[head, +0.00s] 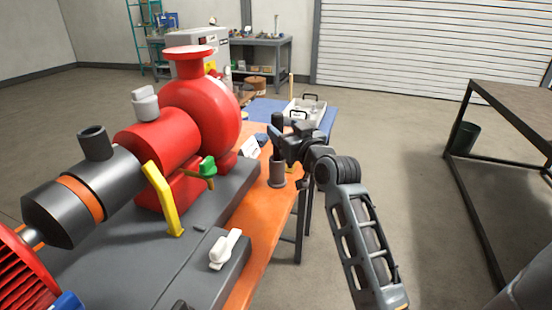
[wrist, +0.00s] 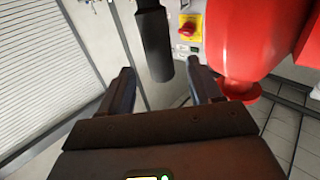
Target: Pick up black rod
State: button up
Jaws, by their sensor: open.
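The black rod (head: 277,120) stands upright at the right edge of the orange bench top, its upper end showing above my gripper (head: 278,140) in the head view. Below the gripper, a dark grey cylinder with a flanged foot (head: 277,173) stands on the bench; whether the rod sits in it is hidden by my gripper. In the wrist view, the black rod (wrist: 155,42) shows between the two fingers of my gripper (wrist: 163,80), with a visible gap to the right finger. The jaws are open, and I see no contact with the rod.
A red pump (head: 200,110) with a motor stands left of the gripper on a grey base. A white sign (head: 250,147) is close beside the rod. A grey tray (head: 305,110) lies on a blue mat behind. Open floor lies to the right, before a dark table (head: 520,105).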

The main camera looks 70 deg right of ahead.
aim_at(280, 125)
jog(key=p+x, duration=0.1)
jog(key=x, duration=0.4)
jog(key=shift+c, duration=0.3)
grip_shut()
jog(key=shift+r, duration=0.1)
dwell(0.4)
